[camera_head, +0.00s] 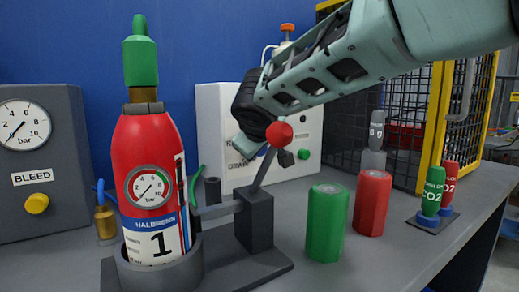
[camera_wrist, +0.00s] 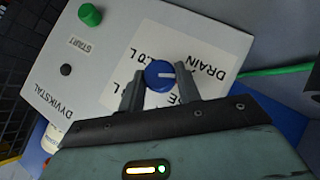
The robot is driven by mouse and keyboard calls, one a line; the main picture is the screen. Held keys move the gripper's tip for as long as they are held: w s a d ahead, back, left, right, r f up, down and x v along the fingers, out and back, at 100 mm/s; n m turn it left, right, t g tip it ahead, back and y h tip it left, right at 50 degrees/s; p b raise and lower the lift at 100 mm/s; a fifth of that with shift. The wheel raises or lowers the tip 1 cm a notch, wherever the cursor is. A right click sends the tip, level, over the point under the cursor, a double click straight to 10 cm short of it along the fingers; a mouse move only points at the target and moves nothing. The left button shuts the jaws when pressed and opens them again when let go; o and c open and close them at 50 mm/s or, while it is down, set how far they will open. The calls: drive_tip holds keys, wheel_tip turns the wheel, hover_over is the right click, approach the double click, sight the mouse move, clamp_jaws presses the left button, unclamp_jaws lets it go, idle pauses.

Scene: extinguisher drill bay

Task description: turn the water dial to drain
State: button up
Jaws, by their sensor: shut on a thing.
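The water dial (camera_wrist: 160,73) is a round blue knob with a white mark, on the white panel of a box (camera_wrist: 120,35). In the wrist view its mark points right, roughly toward the side with the word DRAIN, which appears upside down. I cannot tell whether it lines up exactly with that word. My gripper (camera_wrist: 161,84) has one finger on each side of the dial and is shut on it.
A red extinguisher (camera_head: 150,130) stands in a grey holder at the left, beside a lever with a red ball (camera_head: 279,133). Green (camera_head: 327,222) and red (camera_head: 372,202) cylinders stand in front of the box. A yellow-framed cage (camera_head: 434,120) is at the right.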

drive_tip(key=o, duration=1)
drive_tip(key=shift+c, duration=0.2)
drive_tip(key=v, duration=1.2)
